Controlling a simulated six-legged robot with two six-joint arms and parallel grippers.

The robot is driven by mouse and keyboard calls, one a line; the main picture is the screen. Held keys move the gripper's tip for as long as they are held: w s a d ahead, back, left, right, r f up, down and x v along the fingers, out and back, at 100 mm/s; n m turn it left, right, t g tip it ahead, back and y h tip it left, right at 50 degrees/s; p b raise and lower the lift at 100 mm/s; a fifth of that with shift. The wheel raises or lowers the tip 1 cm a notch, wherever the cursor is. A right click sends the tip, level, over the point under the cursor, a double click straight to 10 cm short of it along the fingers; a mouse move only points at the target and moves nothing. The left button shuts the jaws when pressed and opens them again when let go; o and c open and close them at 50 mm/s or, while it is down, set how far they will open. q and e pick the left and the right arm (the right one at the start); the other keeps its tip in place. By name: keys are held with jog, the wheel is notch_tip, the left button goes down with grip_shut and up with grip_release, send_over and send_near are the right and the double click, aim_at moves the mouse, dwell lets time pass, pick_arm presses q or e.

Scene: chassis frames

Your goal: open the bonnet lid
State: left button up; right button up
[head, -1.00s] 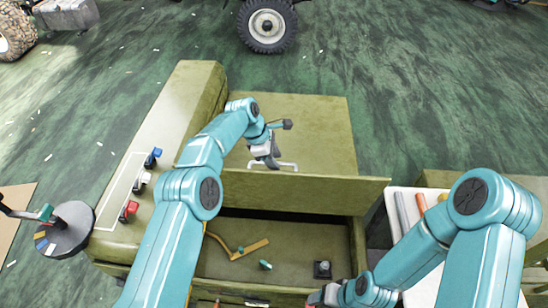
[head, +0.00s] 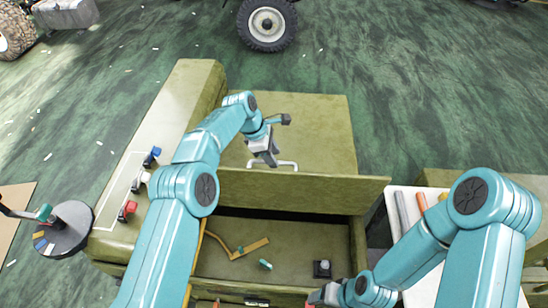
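The olive bonnet lid (head: 310,192) stands up on edge across the chassis, and the bay (head: 300,236) on its near side lies open to view. A pale handle (head: 288,166) shows just past the lid's top edge. My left gripper (head: 268,159) is beyond the lid, close to the handle's left end. Whether it touches the handle or is open or shut cannot be made out. My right gripper (head: 318,297) is low at the bottom edge of the view, by the near side of the bay, partly cut off.
In the bay are a yellow strip (head: 250,247), a small teal piece (head: 265,265) and a black knobbed block (head: 322,269). Blue, white and red switches sit on the left panel (head: 166,122). A flat olive deck (head: 315,130) lies beyond the lid. A white tool tray (head: 398,192) is at right.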

pick_arm(q)
jog(key=p+v, duration=0.1)
jog(key=v, duration=1.3)
jog(key=shift+a+r, duration=0.15)
jog(key=shift+r, duration=0.15)
jog(key=shift+s, duration=0.1)
